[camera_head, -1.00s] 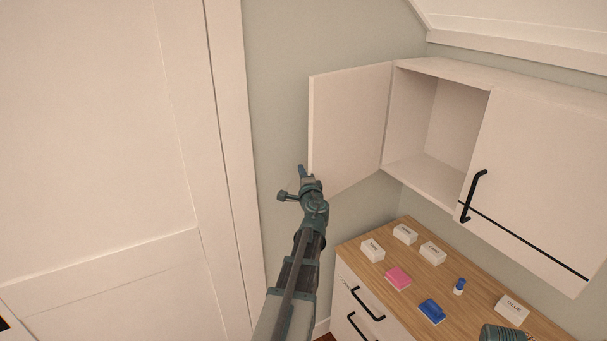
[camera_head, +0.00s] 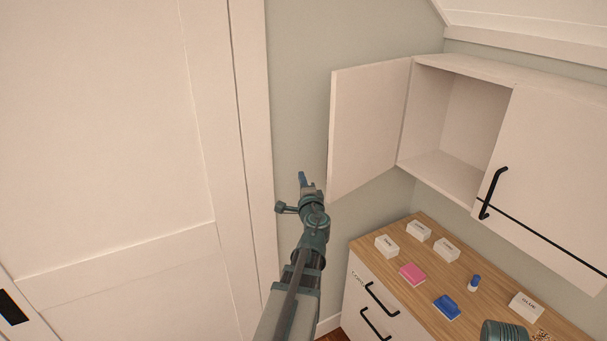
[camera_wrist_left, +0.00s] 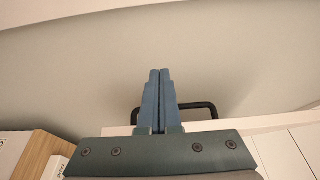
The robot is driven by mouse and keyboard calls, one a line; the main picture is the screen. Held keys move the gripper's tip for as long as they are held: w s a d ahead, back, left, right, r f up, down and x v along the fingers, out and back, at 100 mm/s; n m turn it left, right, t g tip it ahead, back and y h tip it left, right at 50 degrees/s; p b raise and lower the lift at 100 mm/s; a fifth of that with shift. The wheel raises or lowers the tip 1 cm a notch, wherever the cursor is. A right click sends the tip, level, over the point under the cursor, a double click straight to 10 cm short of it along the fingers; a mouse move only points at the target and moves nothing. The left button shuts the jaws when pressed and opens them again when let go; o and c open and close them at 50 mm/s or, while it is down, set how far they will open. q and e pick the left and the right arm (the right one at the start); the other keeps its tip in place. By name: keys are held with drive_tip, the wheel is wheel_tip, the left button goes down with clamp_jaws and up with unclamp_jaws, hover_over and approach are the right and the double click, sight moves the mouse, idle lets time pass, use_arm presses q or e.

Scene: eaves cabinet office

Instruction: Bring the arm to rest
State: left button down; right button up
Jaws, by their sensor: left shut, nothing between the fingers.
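My left arm reaches up from the bottom middle of the head view. Its gripper (camera_head: 303,179) is in front of the bare wall, just left of the open cabinet door (camera_head: 368,128). In the left wrist view the two blue fingers (camera_wrist_left: 158,100) are together with nothing between them. A black handle (camera_wrist_left: 205,107) shows behind the fingers there. Part of my right arm (camera_head: 503,331) shows at the bottom right of the head view; its fingers are out of view.
The wall cabinet (camera_head: 440,165) has its left compartment open and empty and its right door (camera_head: 545,160) shut. Below, a wood-topped drawer unit (camera_head: 415,235) bears white boxes, a pink block (camera_head: 412,274), a blue one (camera_head: 446,307) and a small blue-capped bottle (camera_head: 474,283).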

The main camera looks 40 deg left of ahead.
use_arm(q)
drive_tip(key=shift+s, duration=0.3)
drive_tip(key=shift+d, duration=0.1)
drive_tip(key=s+d+f+n+g+h+b, duration=0.1)
drive_tip(key=d+f+n+g+h, duration=0.1)
drive_tip(key=d+f, duration=0.55)
drive_tip(key=s+d+f+n+g+h, duration=0.15)
drive_tip(key=d+f, duration=0.25)
drive_tip(key=d, duration=0.6)
drive_tip(key=d+f+n+g+h+b, duration=0.1)
drive_tip(key=d+f+n+g+h, duration=0.2)
drive_tip(key=d+f, duration=0.45)
drive_tip(key=s+d+f+g+h, duration=0.1)
drive_tip(key=s+d, duration=0.3)
drive_tip(key=d, duration=0.4)
drive_tip(key=s+d+f+m+g+h, duration=0.1)
drive_tip(key=s+d+f+g+h, duration=0.1)
drive_tip(key=s+d, duration=0.3)
drive_tip(key=s+d+f+m+g+h, duration=0.1)
drive_tip(key=s+d+f+g+h, duration=0.1)
drive_tip(key=d, duration=0.9)
drive_tip(key=s+h, duration=0.1)
drive_tip(key=s, duration=0.1)
drive_tip(key=shift+s+d+f, duration=0.15)
drive_tip(key=shift+s, duration=0.25)
